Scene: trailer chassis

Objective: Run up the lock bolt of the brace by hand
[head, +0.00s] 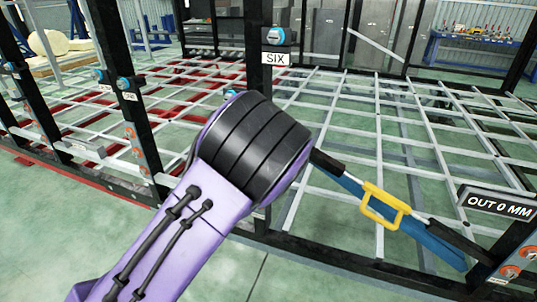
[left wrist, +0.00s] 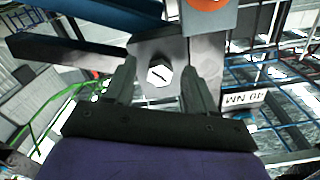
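The brace (head: 331,164) is a dark bar with a yellow handle (head: 383,206), slanting down right from behind my left arm to a black post in the head view. In the left wrist view a bolt with a pale hex head (left wrist: 158,76), likely the lock bolt, sits in a grey plate (left wrist: 150,48). My left gripper (left wrist: 160,88) is open, one finger on each side of the bolt head, with gaps showing between; I cannot tell how far in front of it they are. In the head view my purple forearm hides this gripper and the bolt. My right gripper is not in view.
An "OUT 0 MM" sign (head: 499,205) is on the right. A blue bar (head: 432,240) lies below the brace. A black post with a "SIX" sign (head: 276,58) stands behind my arm. A "40 NM" label (left wrist: 243,99) appears upside down. Lattice frame members surround the area.

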